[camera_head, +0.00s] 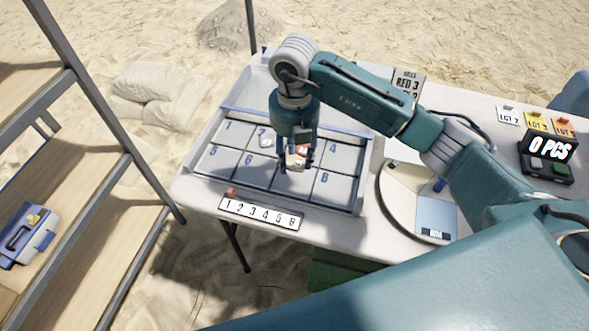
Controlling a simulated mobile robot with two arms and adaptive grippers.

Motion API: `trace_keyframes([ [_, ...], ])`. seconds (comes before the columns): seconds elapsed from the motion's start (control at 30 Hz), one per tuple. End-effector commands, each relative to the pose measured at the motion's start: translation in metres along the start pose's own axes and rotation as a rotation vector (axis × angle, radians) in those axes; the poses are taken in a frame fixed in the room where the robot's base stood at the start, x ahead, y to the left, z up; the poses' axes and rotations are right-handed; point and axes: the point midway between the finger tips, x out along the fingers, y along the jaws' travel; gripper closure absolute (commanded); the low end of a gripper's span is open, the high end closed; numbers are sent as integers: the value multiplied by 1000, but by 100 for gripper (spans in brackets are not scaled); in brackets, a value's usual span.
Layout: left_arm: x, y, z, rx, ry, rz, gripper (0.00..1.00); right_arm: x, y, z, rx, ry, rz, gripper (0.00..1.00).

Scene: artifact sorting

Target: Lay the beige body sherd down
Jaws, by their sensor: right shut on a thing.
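My right gripper (296,162) points down over the numbered sorting tray (339,191) and is shut on a small beige piece, the beige body sherd (295,163). A reddish patch shows between the fingers beside it; I cannot tell what it is. The gripper is around the middle of the tray, over the line between the upper and lower rows. The fingers hide part of the sherd and the compartments beneath, so I cannot tell whether the sherd touches the tray. A small pale piece (266,140) lies in compartment 2. My left gripper is not in view.
A number strip (262,213) with a red marker lies before the tray. To the right are a pale round-edged board (400,215), a light blue pad (436,214) and a black "0 PCS" display (547,152). Small signs stand at the back. Shelving (130,225) stands left.

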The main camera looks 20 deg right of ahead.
Motion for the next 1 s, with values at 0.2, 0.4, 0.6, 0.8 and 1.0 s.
trace_keyframes([
  [0.2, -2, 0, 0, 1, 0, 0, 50, 19, 0, 0, -1, 1, 0, 80],
  [0.4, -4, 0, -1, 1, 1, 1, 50, 44, 0, -1, 0, 4, -2, 80],
  [0.6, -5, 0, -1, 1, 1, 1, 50, 60, 0, -1, -2, 0, 1, 80],
  [0.8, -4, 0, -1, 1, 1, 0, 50, 61, 0, 0, -2, 0, 1, 80],
  [1.0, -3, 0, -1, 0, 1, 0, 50, 63, 0, 0, -2, 0, 0, 40],
])
